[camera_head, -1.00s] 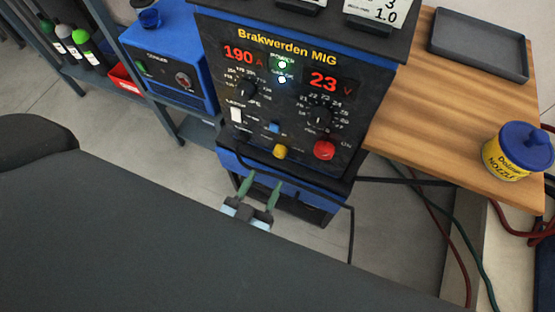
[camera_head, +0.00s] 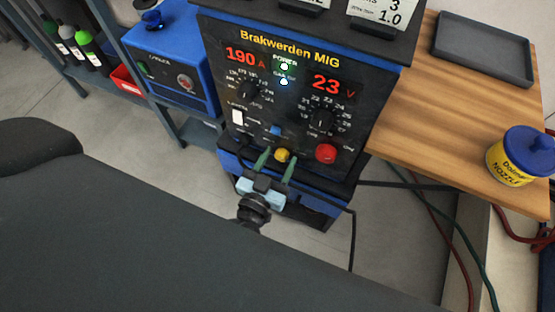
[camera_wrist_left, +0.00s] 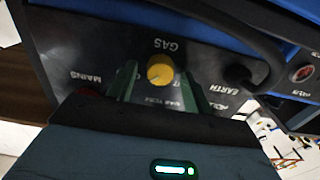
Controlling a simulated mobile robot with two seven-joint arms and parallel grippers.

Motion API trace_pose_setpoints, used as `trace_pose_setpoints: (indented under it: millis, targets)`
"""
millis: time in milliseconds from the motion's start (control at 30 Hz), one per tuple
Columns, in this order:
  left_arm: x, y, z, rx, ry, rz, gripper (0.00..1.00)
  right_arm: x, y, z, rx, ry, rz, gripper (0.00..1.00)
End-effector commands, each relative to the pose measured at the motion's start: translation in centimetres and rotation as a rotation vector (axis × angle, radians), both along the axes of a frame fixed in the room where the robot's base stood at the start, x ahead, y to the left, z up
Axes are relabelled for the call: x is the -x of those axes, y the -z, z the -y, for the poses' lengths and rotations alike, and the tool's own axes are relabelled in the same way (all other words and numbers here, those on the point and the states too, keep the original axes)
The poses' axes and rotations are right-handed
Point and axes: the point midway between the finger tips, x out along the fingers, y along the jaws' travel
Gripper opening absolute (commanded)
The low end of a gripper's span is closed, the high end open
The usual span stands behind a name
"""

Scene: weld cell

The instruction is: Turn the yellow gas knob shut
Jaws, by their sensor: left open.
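The yellow gas knob (camera_head: 282,155) is on the lower front panel of the Brakwerden MIG welder (camera_head: 300,90), left of a red knob (camera_head: 325,153). It also shows in the left wrist view (camera_wrist_left: 160,69), under the word GAS. My left gripper (camera_head: 276,162) is open, its two green fingers pointing at the panel, one to each side of the yellow knob. In the left wrist view the fingers (camera_wrist_left: 158,82) flank the knob with small gaps. I cannot tell whether they reach as deep as the knob. My right gripper is not in view.
A blue switch (camera_head: 275,131) and dark dials sit above the knob. A black cable (camera_wrist_left: 237,74) plugs in beside it in the wrist view. A wooden bench (camera_head: 420,120) with a grey tray (camera_head: 483,47) and a yellow nozzle tub (camera_head: 519,158) stands at right.

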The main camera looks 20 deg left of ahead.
Motion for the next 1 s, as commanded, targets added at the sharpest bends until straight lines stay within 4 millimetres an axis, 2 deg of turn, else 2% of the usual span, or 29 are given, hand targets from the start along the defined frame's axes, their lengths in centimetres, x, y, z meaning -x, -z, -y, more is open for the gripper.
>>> trace_pose_setpoints:
  millis: [133, 467, 767, 1000]
  targets:
    - [0.01, -0.01, 0.0, 0.0, 0.0, 0.0, 0.51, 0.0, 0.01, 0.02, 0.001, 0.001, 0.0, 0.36]
    - [0.03, -0.02, 0.0, 0.0, 0.0, 0.0, 0.08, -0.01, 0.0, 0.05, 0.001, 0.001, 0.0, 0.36]
    - [0.03, -0.04, -0.01, 0.034, 0.001, -0.001, 0.07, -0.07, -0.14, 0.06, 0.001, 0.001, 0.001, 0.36]
    - [0.02, -0.11, -0.03, 0.167, 0.002, -0.005, 0.07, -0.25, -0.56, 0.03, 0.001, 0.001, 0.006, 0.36]
